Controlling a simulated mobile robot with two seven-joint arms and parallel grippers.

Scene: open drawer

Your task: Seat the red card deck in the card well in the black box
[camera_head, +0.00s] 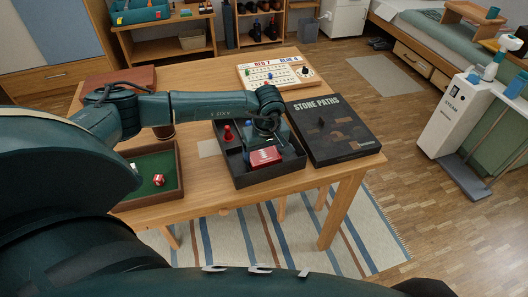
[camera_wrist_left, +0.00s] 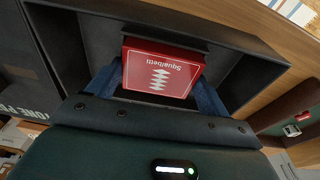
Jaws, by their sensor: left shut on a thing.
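The red card deck (camera_head: 265,157), marked "Squalbetti" in the left wrist view (camera_wrist_left: 162,72), is between the two blue fingers of my left gripper (camera_head: 262,148). The gripper is shut on the deck, with one finger on each side in the left wrist view (camera_wrist_left: 160,88). The deck is at the front part of the open black box (camera_head: 262,182), within its outline. A dark edge runs along the deck in the wrist view. The card well is mostly hidden by the deck and gripper, and I cannot tell whether the deck touches its floor. My right gripper is not in view.
A red pawn (camera_head: 227,134) stands in the box's left part. The dark "Stone Paths" lid (camera_head: 340,143) lies just right of the box. A green-lined dice tray (camera_head: 178,172) is to the left. A white score board (camera_head: 268,75) lies behind.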

